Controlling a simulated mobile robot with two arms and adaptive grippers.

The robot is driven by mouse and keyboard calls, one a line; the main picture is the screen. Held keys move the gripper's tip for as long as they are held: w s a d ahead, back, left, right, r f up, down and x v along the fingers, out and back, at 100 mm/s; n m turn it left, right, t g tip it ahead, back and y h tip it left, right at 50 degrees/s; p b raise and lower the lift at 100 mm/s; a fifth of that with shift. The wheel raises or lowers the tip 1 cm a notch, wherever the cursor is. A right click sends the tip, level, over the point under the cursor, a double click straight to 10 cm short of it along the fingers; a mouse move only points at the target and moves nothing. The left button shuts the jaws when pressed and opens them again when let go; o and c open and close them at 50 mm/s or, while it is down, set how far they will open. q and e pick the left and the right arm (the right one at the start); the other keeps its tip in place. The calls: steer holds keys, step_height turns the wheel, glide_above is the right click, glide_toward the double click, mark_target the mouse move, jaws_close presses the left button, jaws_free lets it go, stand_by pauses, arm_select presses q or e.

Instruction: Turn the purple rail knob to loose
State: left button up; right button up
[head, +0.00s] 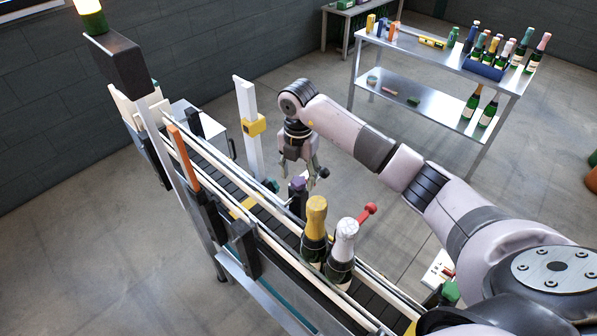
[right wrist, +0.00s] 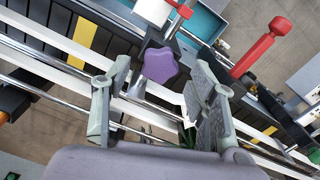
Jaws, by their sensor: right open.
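The purple rail knob (right wrist: 160,65) is lobed and sits on a dark block beside the conveyor's rail. In the head view the purple knob (head: 298,184) shows small, just below my right gripper (head: 301,168). In the right wrist view my right gripper (right wrist: 161,80) is open, with one finger to each side of the knob. The knob appears a little beyond the fingertips, and I see no clear contact. I cannot tell the knob's setting. My left gripper is in neither view.
A gold-topped bottle (head: 315,228) and a silver-topped bottle (head: 343,252) stand on the conveyor near the knob. A red-handled lever (right wrist: 262,48) is right of it. A white post (head: 246,150) with a yellow clamp stands behind. A steel table (head: 425,65) with bottles is at the back.

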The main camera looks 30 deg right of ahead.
steer(key=shift+f, duration=0.65)
steer(key=c, duration=0.8)
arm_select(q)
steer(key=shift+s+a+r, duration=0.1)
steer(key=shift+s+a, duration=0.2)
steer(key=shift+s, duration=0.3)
arm_select(e)
steer(key=c, duration=0.4)
